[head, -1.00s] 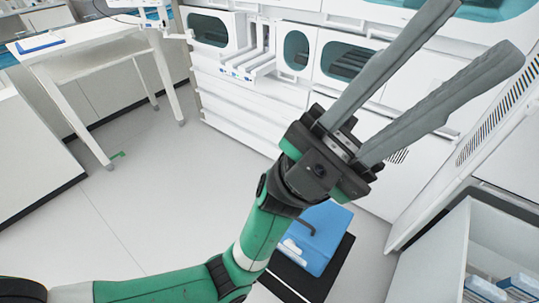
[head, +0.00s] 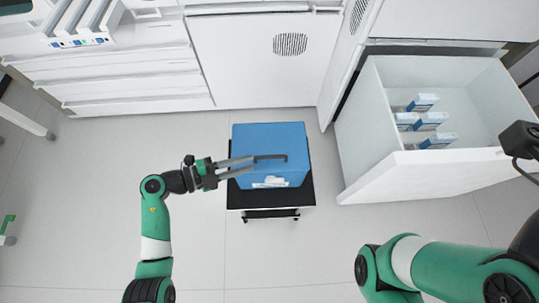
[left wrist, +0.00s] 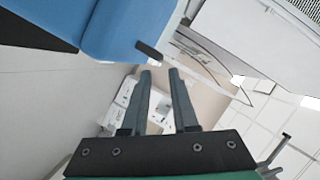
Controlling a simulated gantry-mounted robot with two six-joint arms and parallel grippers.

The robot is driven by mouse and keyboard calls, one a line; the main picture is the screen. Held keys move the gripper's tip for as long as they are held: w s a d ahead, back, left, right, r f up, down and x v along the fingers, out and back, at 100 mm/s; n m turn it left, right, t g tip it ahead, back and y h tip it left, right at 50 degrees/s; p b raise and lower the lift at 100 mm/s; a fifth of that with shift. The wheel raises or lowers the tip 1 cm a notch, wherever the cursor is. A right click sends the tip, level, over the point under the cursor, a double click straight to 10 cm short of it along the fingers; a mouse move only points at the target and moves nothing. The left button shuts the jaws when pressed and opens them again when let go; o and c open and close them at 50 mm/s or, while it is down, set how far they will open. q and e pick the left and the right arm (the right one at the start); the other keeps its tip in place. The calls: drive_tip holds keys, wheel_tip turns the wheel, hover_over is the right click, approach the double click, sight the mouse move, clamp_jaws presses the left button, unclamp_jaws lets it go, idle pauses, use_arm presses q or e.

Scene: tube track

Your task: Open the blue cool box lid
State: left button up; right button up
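The blue cool box (head: 285,140) sits on a black stand in the middle of the head view, its lid appearing shut. A dark handle (head: 272,157) runs across the top and shows as a black bar in the left wrist view (left wrist: 148,50). My left gripper (head: 254,164) reaches from the left, its fingertips close to the handle's left end. In the left wrist view the two fingers (left wrist: 160,72) are apart with nothing between them, and the handle lies just beyond the tips. Contact cannot be told. My right arm is at the lower right, with no fingers visible.
The black stand (head: 240,197) has a bare front strip. An open white drawer (head: 385,178) to the right holds several blue-and-white packs (head: 430,120). White cabinets (head: 130,85) stand behind.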

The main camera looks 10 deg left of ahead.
sight(272, 156)
use_arm(q)
drive_tip(key=b+x, duration=0.3)
drive_tip(key=x, duration=0.4)
drive_tip(key=shift+w+d+f, duration=0.15)
drive_tip(key=shift+d+f, duration=0.05)
drive_tip(key=shift+d, duration=0.1)
drive_tip(key=shift+w+d+b, duration=0.3)
drive_tip(key=shift+d, duration=0.1)
drive_tip(key=shift+r, duration=0.1)
drive_tip(key=shift+c, duration=0.3)
clamp_jaws()
